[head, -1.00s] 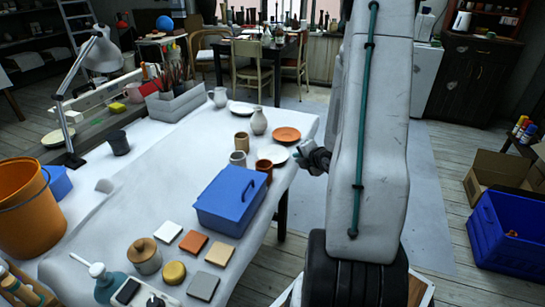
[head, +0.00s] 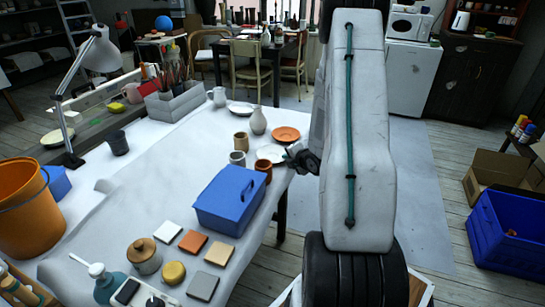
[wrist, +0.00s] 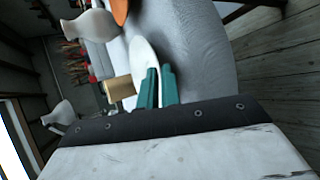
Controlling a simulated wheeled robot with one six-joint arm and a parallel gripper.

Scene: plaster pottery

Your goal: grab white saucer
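A white saucer (head: 269,154) lies flat near the right edge of the white-covered table, in front of an orange saucer (head: 286,133) and behind a brown cup (head: 264,169). My gripper (head: 290,156) is at the saucer's right rim, partly hidden by my arm. In the wrist view the white saucer (wrist: 143,55) lies just beyond my two teal fingers (wrist: 160,86), which overlap its near part. The fingers stand a little apart, with a narrow gap between them. Whether they touch the rim is unclear. Another white plate (head: 241,108) lies farther back.
A beige cup (head: 242,139), a pale mug (head: 237,158) and a white vase (head: 258,121) stand close around the saucer. A blue box (head: 230,200) sits nearer on the table. The floor right of the table is clear up to a blue crate (head: 510,235).

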